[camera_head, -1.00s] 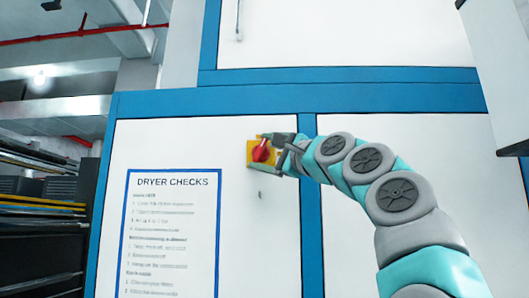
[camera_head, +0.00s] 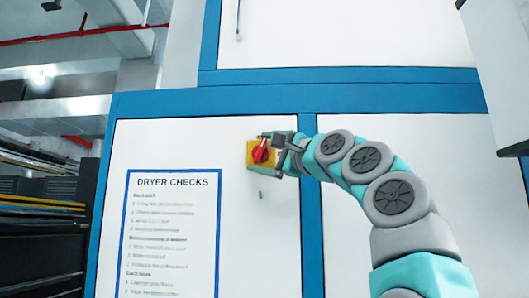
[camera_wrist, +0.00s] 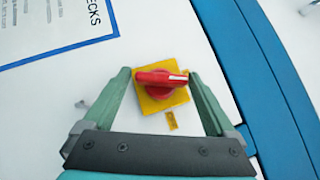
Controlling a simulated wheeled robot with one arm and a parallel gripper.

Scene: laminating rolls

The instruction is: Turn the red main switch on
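The red main switch (camera_head: 261,153) is a rotary knob on a yellow plate (camera_head: 250,160), mounted on a white cabinet panel. In the wrist view the red knob (camera_wrist: 160,81) has a white mark at its right end, and its handle lies roughly across the view between my fingers. The yellow plate (camera_wrist: 160,101) shows around it. My gripper (camera_wrist: 160,82) is open, with one finger on each side of the plate and gaps between the fingers and the knob. In the head view my gripper (camera_head: 270,146) is at the switch, and partly covers the plate's right side.
A blue-framed "DRYER CHECKS" sheet (camera_head: 170,235) is on the panel left of the switch. Blue frame strips (camera_head: 311,220) border the white panels. A small keyhole-like fitting (camera_head: 261,194) sits below the switch. Dark racks (camera_head: 40,205) stand at the far left.

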